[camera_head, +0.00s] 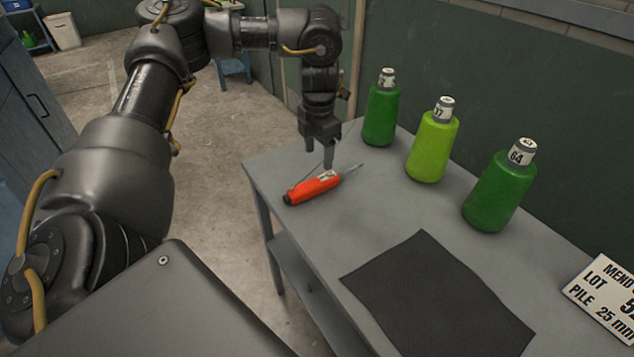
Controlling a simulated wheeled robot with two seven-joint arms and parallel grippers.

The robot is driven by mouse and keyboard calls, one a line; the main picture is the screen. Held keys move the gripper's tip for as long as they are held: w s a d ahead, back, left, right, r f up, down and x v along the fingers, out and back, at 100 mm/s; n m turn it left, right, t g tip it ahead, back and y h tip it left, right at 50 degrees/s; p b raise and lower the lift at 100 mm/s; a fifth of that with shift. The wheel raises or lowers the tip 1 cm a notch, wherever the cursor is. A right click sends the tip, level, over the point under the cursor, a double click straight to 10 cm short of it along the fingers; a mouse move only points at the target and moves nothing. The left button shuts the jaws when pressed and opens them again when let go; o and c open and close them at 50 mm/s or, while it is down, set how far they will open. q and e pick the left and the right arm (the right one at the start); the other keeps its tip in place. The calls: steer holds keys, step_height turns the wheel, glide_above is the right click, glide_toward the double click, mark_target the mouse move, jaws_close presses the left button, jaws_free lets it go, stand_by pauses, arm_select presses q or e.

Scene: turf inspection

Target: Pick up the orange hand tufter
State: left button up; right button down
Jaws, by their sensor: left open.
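The orange hand tufter (314,189) lies on the grey table near its left end. It has an orange body, a dark end at the lower left and a thin metal needle pointing to the upper right. My left gripper (328,160) points down right over the tufter, with its fingertips close to the tufter's needle end. It is open, and nothing is seen held in it. Whether the fingers touch the tufter I cannot tell. My right gripper is out of view.
Three yarn cones, dark green (382,115), lime green (433,147) and green (494,193), stand along the table's (385,215) back edge. A dark mat (435,300) lies at the front. A white label card (603,300) is at the right. Table around the tufter is clear.

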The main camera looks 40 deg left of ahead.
mark_target(316, 180)
arm_select(q)
step_height(316, 180, down, 5)
steer(key=shift+w+r, duration=0.1)
steer(key=shift+w, duration=0.05)
steer(key=shift+s+f, duration=0.25)
steer(key=shift+f, duration=0.15)
steer(key=f, duration=0.4)
steer(key=shift+s+a+f+b, duration=0.15)
steer(key=shift+s+f+b, duration=0.05)
steer(key=shift+f+b, duration=0.15)
steer(key=shift+r, duration=0.1)
steer(key=c, duration=1.2)
steer(key=shift+c, duration=0.2)
steer(key=shift+r, duration=0.1)
